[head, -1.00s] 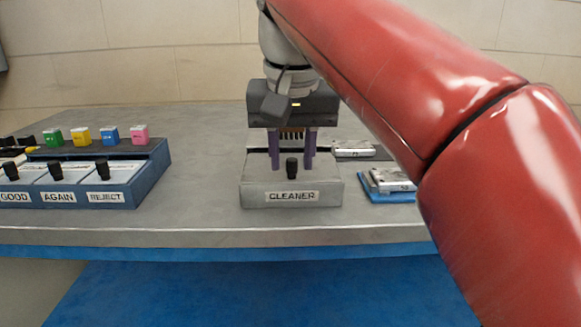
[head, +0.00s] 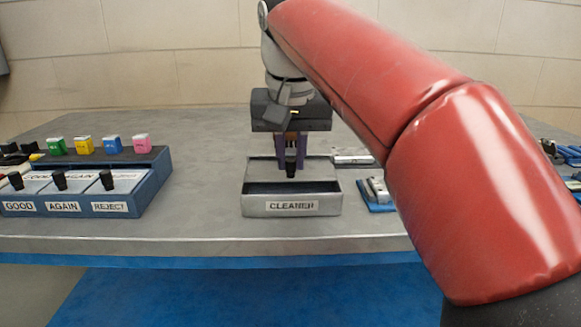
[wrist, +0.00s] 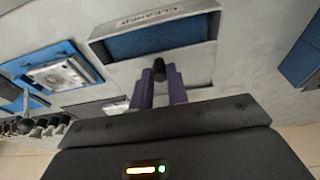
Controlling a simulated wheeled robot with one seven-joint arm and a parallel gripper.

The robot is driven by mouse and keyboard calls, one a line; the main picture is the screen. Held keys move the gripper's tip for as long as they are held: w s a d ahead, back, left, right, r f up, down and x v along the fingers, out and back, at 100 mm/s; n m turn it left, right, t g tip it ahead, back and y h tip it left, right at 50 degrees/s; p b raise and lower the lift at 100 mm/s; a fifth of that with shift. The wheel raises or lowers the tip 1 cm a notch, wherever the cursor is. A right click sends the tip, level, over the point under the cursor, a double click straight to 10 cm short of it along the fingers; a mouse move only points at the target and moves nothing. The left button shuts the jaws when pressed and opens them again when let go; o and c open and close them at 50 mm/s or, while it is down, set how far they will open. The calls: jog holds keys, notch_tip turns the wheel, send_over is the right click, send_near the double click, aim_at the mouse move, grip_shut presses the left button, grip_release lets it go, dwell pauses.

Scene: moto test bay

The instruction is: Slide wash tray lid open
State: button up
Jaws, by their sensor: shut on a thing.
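The grey wash tray (head: 328,205), labelled CLEANER, stands on the bench in front of me; it also shows in the wrist view (wrist: 98,47). Its pale lid (head: 264,173) sits back from the front edge, leaving an open gap along the front. Through that gap the blue inside shows in the wrist view. The black lid knob (head: 291,169) stands upright between my purple fingers. My gripper (head: 291,162) is shut on the knob, which also shows in the wrist view (wrist: 159,67). The lid's rear part is partly hidden by my gripper.
A blue sorter (head: 150,197) with GOOD, AGAIN and REJECT lids stands at left, several coloured blocks behind it. A metal part on a blue pad (head: 377,207) lies close right of the tray, another metal part (head: 352,157) behind. Bench between sorter and tray is clear.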

aim_at(290, 140)
jog(key=shift+w+d+p, duration=0.1)
jog(key=shift+w+p, duration=1.3)
jog(key=shift+w, duration=1.25)
jog(key=o, duration=0.7)
jog(key=shift+c, duration=0.2)
jog(key=shift+r, duration=0.1)
jog(key=w+v, duration=0.1)
jog(key=v, duration=0.5)
jog(key=shift+w+r, duration=0.25)
jog(key=shift+r, duration=0.25)
jog(key=shift+s, duration=0.1)
